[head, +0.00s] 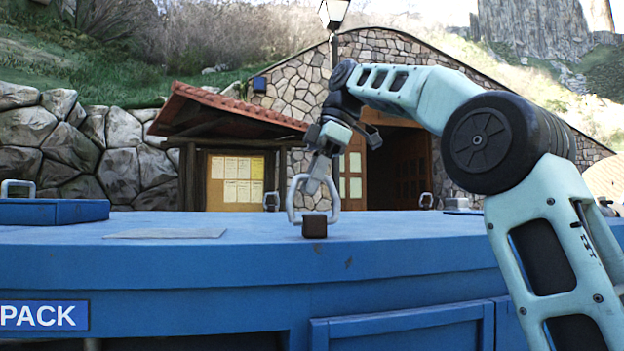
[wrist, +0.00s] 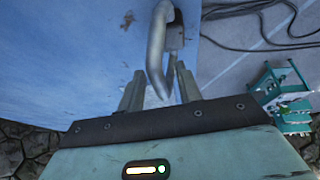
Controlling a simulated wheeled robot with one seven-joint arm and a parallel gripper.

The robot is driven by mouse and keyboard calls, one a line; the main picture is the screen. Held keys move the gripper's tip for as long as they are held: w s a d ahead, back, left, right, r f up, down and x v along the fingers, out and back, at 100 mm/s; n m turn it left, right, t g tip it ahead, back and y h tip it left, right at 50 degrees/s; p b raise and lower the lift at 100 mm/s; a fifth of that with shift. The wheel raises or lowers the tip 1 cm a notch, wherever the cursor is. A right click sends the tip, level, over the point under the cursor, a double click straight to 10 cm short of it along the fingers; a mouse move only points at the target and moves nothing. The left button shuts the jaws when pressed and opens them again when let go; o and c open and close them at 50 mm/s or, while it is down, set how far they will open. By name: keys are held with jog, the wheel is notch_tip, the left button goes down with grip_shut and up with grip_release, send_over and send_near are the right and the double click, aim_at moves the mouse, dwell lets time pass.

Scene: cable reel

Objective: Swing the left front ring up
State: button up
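A grey metal ring (head: 336,205) stands roughly upright at a dark block (head: 314,226) near the front edge of the blue top (head: 250,255). I take it as the left front ring. My gripper (head: 318,180) reaches down to it from above and overlaps it in the head view. In the wrist view the ring (wrist: 156,50) curves down between my two fingers (wrist: 160,92). The fingers are apart, with gaps visible beside the bar. Whether either finger touches it is unclear.
Smaller rings stand farther back, one left (head: 271,201) and one right (head: 426,200). A blue box (head: 50,211) with a handle (head: 18,188) sits at the left. A flat grey plate (head: 165,233) lies left of the ring. Dark cables (wrist: 255,25) show in the wrist view.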

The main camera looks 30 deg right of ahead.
jog(key=shift+v, duration=0.8)
jog(key=s+d+r, duration=0.1)
jog(key=s+d, duration=0.5)
jog(key=d, duration=0.5)
jog(key=shift+s+r, duration=0.15)
jog(key=shift+s, duration=0.1)
jog(key=shift+b, duration=0.3)
